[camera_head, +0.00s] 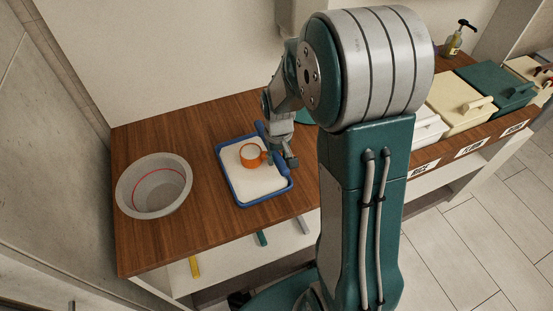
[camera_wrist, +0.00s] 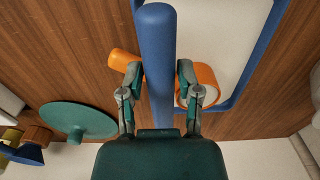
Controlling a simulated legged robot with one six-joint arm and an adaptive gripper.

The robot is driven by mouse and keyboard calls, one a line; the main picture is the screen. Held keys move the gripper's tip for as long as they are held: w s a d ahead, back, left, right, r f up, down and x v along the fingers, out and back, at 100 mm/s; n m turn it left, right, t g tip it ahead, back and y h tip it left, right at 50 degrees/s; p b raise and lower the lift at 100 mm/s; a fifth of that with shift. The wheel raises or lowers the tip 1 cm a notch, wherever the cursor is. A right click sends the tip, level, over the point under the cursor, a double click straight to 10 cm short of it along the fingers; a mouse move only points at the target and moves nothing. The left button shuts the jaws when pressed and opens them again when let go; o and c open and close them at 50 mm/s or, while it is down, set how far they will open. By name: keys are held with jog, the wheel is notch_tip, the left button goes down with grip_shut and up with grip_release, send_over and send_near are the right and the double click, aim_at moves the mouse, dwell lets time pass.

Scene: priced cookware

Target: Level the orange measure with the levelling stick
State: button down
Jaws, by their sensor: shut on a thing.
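The orange measure (camera_head: 250,155) stands over the white bed of a blue-rimmed tray (camera_head: 236,192). In the wrist view its cup (camera_wrist: 207,78) is right of the stick, partly behind a finger, and its handle (camera_wrist: 122,60) is on the left. A pale surface shows inside the cup, but its fill level cannot be told. The blue levelling stick (camera_wrist: 158,35) is between my fingers (camera_wrist: 159,72), which are shut on it. It lies across the view of the measure's handle; I cannot tell whether they touch. In the head view my gripper (camera_head: 286,158) is at the tray's right edge.
A grey bowl (camera_head: 140,200) with a red line stands left of the tray. A green disc (camera_wrist: 75,118) lies on the wooden counter (camera_head: 215,115). Labelled bins, including a teal one (camera_head: 495,88), and a pump bottle (camera_head: 455,40) stand to the right.

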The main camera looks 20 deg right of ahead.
jog(key=shift+d+r, duration=0.1)
jog(key=shift+r, duration=1.35)
